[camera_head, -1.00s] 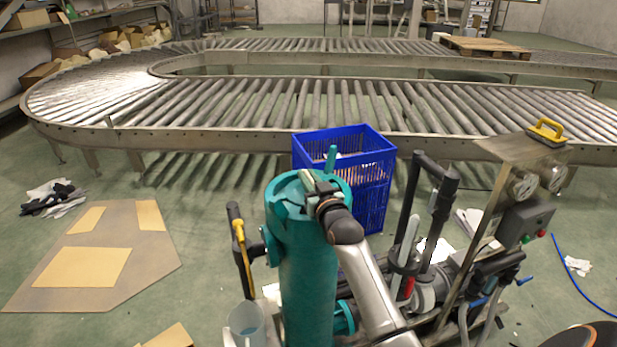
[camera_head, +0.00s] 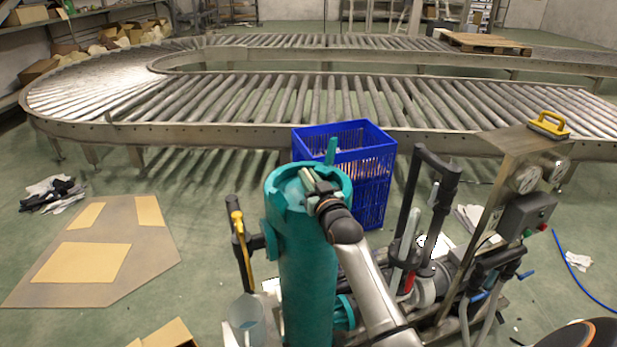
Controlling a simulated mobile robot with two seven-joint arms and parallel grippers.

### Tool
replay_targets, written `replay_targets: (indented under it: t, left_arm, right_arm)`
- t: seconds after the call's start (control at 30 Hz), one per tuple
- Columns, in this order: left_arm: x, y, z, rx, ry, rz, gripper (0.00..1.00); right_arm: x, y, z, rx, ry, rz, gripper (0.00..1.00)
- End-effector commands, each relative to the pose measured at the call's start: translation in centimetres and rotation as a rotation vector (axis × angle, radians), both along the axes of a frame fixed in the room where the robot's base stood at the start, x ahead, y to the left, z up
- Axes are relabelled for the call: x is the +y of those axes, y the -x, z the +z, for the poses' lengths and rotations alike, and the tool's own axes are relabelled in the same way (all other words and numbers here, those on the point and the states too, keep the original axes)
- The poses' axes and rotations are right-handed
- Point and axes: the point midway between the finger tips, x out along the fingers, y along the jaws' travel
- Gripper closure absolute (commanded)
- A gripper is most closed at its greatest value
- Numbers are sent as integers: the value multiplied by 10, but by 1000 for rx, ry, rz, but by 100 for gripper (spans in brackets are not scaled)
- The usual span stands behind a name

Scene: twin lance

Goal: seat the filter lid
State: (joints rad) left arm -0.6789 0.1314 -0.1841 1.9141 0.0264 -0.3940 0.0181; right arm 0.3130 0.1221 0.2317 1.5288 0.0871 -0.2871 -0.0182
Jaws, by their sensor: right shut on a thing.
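The teal filter housing (camera_head: 305,275) stands upright at the middle front. The teal filter lid (camera_head: 290,189) is at its open top, within the rim as far as I can see; the gripper hides much of it. A teal upright bar (camera_head: 331,151) rises at the far side of the top, just behind the gripper. My right gripper (camera_head: 311,181) is over the housing's mouth, its arm coming from the lower right, and is shut on the lid. The contact itself is mostly hidden, so I cannot tell whether the lid sits fully level. My left gripper is out of view.
A blue crate (camera_head: 371,195) stands right behind the housing. To the right are black pipes (camera_head: 438,170) and a panel with gauges (camera_head: 527,180). A yellow-handled tool (camera_head: 240,235) and a clear bucket (camera_head: 246,318) are close on the left. A roller conveyor (camera_head: 240,100) crosses behind.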

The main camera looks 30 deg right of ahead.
Motion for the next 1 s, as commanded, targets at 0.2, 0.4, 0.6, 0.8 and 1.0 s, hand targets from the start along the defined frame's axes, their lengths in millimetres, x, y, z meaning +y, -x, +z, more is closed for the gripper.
replay_targets:
  t: [0.2, 0.4, 0.6, 0.8, 1.0]
  left_arm:
    - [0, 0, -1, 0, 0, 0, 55]
    - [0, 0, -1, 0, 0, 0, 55]
    - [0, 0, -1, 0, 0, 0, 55]
    - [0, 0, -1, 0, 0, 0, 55]
    - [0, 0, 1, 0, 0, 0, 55]
  right_arm:
    - [0, 0, -2, 2, -3, 0, 69]
    - [0, 0, -4, 5, -4, 0, 47]
    - [1, 0, -8, 13, -6, 0, 47]
    - [2, 8, -10, 17, -8, 1, 47]
    - [9, 37, -10, 16, -8, 0, 47]
